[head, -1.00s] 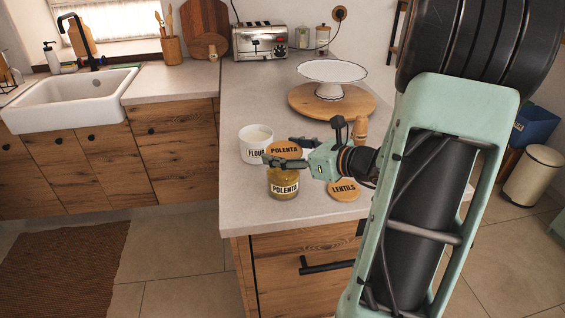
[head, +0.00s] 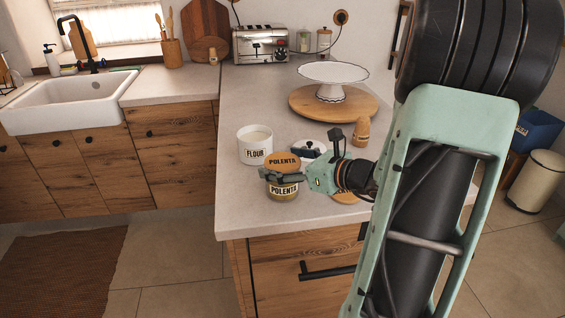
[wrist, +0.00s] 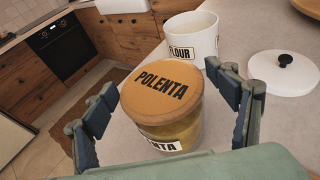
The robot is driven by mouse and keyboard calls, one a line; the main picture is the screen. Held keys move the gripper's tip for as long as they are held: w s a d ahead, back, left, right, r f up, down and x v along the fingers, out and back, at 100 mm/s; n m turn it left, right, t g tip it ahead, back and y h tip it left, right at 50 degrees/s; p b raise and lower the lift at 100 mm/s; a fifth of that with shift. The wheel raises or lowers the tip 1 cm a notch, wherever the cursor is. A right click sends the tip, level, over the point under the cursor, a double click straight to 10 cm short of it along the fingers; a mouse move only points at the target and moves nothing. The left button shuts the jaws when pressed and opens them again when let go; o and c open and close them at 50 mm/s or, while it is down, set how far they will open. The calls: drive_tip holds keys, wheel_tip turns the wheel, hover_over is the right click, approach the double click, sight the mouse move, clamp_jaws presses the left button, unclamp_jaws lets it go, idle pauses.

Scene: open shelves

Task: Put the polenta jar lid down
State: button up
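The polenta jar lid (head: 282,160) is a round wooden disc marked POLENTA. In the wrist view the lid (wrist: 160,88) covers the mouth of the glass polenta jar (wrist: 172,133) and appears to rest on it; whether it is fully seated I cannot tell. The jar (head: 284,190) stands upright near the counter's front left corner. My gripper (wrist: 165,90) has one finger on each side of the lid and is open, with a gap at the left finger. In the head view my gripper (head: 283,174) partly hides the seam between lid and jar.
A white flour canister (head: 255,146) stands open just behind the jar. A white lid with a dark knob (wrist: 284,75) lies to the right. Another wooden lid (head: 345,197) is mostly hidden by my arm. A cake stand (head: 332,74) on a round board stands farther back.

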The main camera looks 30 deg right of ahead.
drive_tip(key=shift+r, duration=0.15)
drive_tip(key=shift+s+d+r, duration=0.1)
drive_tip(key=shift+s+r, duration=0.05)
drive_tip(key=p+v, duration=0.1)
drive_tip(key=v, duration=1)
drive_tip(key=shift+s, duration=0.3)
